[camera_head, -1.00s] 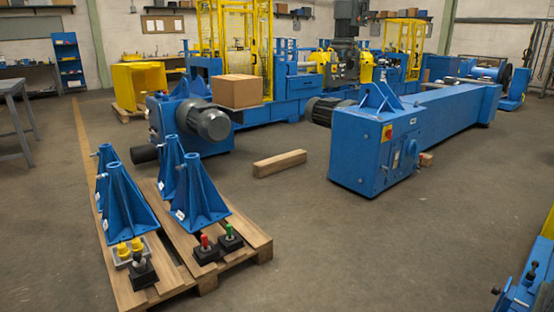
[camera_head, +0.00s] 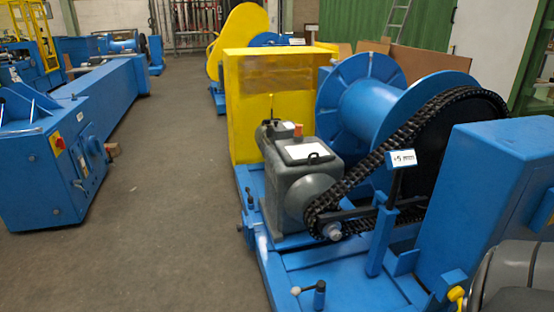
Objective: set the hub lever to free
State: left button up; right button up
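A chain drive stands at the right: a black chain (camera_head: 372,165) runs from a small sprocket (camera_head: 331,231) on the grey gearbox (camera_head: 318,172) up around a large wheel beside the blue drum (camera_head: 370,112). A short lever (camera_head: 318,292) with a pale knob stands at the front of the blue base frame. A thin upright lever (camera_head: 271,108) shows on the gearbox. No readable mark shows which one is the hub lever or its setting. A small sign (camera_head: 403,158) stands before the chain; its text is too small to read. Neither gripper is in view.
A yellow guard (camera_head: 258,85) stands behind the gearbox. A blue housing (camera_head: 485,200) and a grey rounded body (camera_head: 515,280) fill the right side. A long blue machine (camera_head: 50,170) stands at the left. Bare floor (camera_head: 175,190) lies between.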

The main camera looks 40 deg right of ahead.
aim_at(320, 286)
jog(key=i+j+z, duration=0.1)
jog(key=z, duration=0.3)
jog(key=i+j+z, duration=0.15)
jog(key=z, duration=0.2)
jog(key=i+j+z, duration=0.1)
jog(key=z, duration=0.3)
jog(key=j+z, duration=0.35)
jog(key=i+l, duration=0.05)
jog(key=l, duration=0.05)
